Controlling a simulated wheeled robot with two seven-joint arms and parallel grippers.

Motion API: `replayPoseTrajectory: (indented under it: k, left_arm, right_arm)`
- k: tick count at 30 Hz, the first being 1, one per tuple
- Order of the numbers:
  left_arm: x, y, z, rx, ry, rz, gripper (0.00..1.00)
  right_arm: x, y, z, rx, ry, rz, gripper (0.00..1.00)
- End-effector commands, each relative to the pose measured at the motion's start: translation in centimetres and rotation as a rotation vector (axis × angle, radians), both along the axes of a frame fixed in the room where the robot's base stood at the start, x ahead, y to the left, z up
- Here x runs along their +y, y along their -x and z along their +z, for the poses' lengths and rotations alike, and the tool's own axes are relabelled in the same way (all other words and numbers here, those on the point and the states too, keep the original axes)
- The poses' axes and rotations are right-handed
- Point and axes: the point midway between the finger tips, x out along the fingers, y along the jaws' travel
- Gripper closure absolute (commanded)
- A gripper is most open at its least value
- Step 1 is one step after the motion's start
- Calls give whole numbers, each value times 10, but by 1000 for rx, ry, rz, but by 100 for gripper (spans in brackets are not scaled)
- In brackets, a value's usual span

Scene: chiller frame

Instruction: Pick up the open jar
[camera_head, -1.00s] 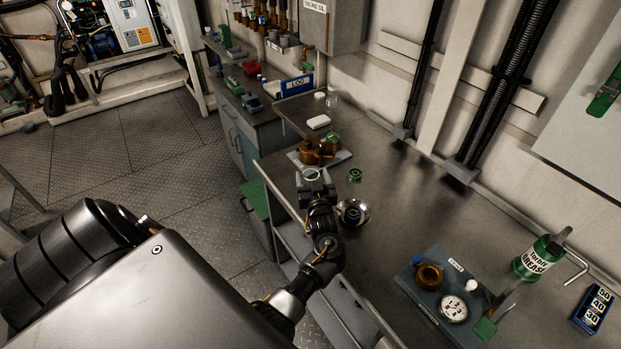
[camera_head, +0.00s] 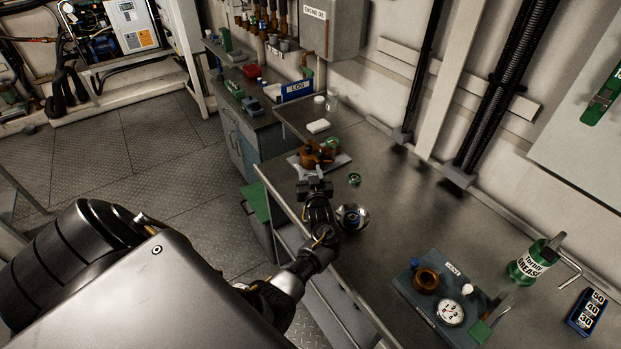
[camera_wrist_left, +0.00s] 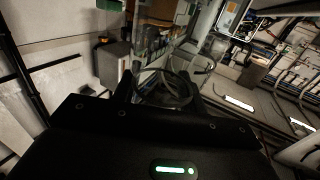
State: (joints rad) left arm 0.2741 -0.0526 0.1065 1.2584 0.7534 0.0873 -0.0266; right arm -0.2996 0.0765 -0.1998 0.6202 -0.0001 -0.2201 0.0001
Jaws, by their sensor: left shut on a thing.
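My left gripper (camera_head: 314,186) is above the left edge of the metal bench, in front of a brown metal part. In the left wrist view, the clear open jar (camera_wrist_left: 168,90) shows as a round glass rim and wall between the two dark fingers. The left gripper is shut on it. In the head view the jar is hard to make out against the gripper and the brown part. My right gripper is not in view.
The brown part (camera_head: 318,152) lies on a pale tray beyond the gripper. A small green-rimmed item (camera_head: 354,179) and a round shiny bowl (camera_head: 352,217) are to the right. The bench middle is clear.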

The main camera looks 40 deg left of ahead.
Motion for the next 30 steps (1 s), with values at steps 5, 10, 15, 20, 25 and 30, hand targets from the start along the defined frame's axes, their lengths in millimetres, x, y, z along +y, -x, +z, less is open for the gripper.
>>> replayPoseTrajectory:
  k: [5,10,15,20,25,30]
  left_arm:
    - [0,0,-1,1,0,0,92]
    - [0,0,1,1,-1,0,92]
    - [0,0,15,-3,-1,1,92]
    - [0,0,45,-7,1,1,92]
    - [0,1,76,-6,1,0,92]
    - [0,0,95,-2,1,0,92]
  right_arm:
    - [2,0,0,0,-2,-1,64]
    - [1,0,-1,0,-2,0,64]
    - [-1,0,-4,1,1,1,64]
    - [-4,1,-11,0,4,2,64]
    - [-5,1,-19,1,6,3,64]
    - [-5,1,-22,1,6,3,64]
